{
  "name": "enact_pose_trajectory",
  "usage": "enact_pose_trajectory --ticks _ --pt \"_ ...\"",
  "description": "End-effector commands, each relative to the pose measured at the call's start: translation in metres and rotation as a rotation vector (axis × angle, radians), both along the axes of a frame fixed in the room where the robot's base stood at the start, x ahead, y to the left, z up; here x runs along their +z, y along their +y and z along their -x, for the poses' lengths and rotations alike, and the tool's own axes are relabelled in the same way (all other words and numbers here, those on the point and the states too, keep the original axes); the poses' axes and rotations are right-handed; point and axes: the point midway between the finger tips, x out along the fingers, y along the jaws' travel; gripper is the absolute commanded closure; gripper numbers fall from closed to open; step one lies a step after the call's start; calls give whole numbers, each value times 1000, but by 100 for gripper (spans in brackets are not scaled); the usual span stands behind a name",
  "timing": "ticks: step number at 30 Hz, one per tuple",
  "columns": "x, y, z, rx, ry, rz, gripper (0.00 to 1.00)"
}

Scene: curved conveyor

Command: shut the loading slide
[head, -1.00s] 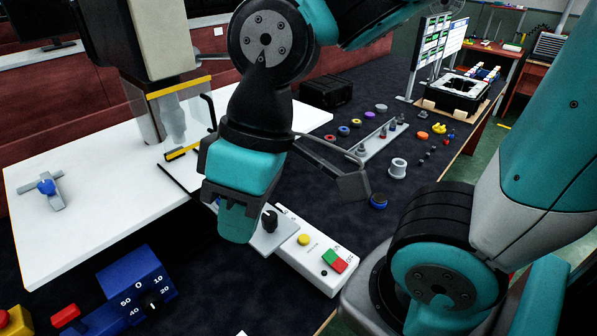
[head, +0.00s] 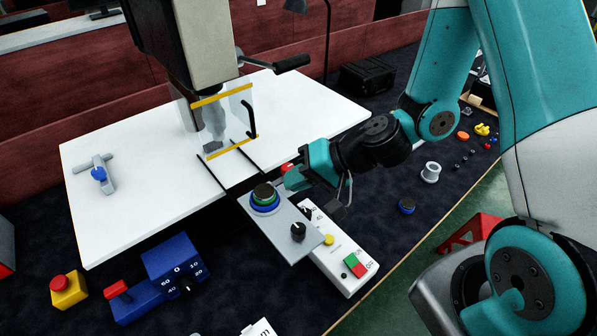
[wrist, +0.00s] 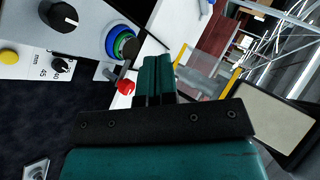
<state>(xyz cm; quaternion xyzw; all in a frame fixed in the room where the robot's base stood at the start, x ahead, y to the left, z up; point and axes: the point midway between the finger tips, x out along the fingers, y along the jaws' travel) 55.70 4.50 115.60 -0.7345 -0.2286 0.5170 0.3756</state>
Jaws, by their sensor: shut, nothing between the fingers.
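The loading slide is a grey plate (head: 277,230) standing out toward me from the white table, in line with two dark rails. A black knob (head: 298,231) is on its near part. A stacked round part (head: 264,197), blue, green and black, sits on its far part. In the wrist view the knob (wrist: 59,16) and the round part (wrist: 122,44) are at the upper left. My gripper (head: 292,182) is shut and empty, just right of the round part. Its closed teal fingers (wrist: 156,75) show in the wrist view. I cannot tell whether they touch anything.
A white control box (head: 340,262) with a yellow button and green and red buttons lies right of the slide. A clear guard (head: 228,115) with yellow edges stands behind it. A blue dial box (head: 172,262) is at the front left. A red knob (wrist: 125,87) is near the fingers.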

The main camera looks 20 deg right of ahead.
Motion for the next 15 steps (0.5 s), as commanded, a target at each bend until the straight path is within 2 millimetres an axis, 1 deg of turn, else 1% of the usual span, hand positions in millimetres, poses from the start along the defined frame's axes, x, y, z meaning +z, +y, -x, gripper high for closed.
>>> enact_pose_trajectory --ticks 1,4,6,9,12,15 --pt "-4 -14 -6 -116 41 -28 100" --pt "-25 -40 -14 -330 91 -57 100" --pt "-40 -58 -14 -462 126 -62 100" --pt "-57 -78 -9 -605 171 -56 100" --pt "-70 -90 -4 -695 202 -45 100" --pt "-78 -96 -2 -735 214 -38 100"
